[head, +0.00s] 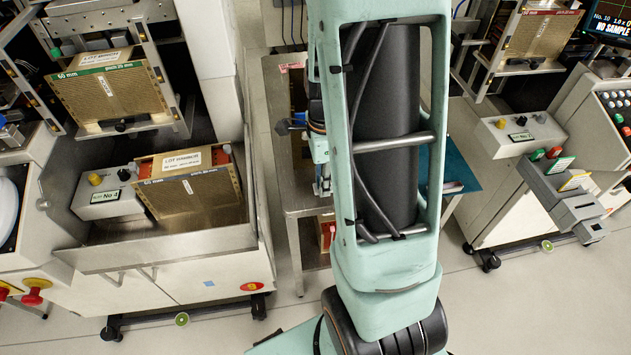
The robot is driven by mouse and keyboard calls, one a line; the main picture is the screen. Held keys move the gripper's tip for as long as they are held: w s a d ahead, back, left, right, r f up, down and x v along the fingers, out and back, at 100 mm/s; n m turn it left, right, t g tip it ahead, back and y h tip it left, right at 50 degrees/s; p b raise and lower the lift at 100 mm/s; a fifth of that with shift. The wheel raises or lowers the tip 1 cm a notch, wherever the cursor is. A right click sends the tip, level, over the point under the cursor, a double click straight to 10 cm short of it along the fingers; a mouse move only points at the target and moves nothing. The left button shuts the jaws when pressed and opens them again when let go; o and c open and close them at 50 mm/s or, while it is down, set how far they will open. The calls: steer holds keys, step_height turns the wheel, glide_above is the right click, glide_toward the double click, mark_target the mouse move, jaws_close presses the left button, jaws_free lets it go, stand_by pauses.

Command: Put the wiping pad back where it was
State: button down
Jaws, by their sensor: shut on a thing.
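My own pale green arm fills the middle of the head view and covers most of the steel cart (272,85) behind it. My gripper is hidden behind the arm, so its fingers and anything in them do not show. I cannot make out the wiping pad. A dark teal mat (462,172) shows to the right of the arm at the cart's level. A small pale and dark item (452,187) lies on it, too small to identify.
At left, a machine carries a brown magazine (108,97) above a tray (165,245) with another labelled magazine (190,190). A similar machine (520,205) with a grey control box (522,133) stands at right. Pale floor (520,300) is clear at lower right.

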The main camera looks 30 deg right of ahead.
steer(key=shift+w+a+f, duration=0.15)
steer(key=shift+w+f, duration=0.15)
steer(key=shift+f, duration=0.2)
steer(key=shift+w+f+b, duration=0.1)
steer(key=shift+f+b, duration=0.5)
steer(key=shift+f, duration=0.9)
steer(key=shift+f, duration=0.25)
steer(key=c, duration=1.7)
jaws_free()
steer(key=shift+r, duration=0.15)
step_height(320, 180, up, 12)
steer(key=p, duration=0.3)
steer(key=shift+r, duration=0.1)
steer(key=shift+w, duration=0.1)
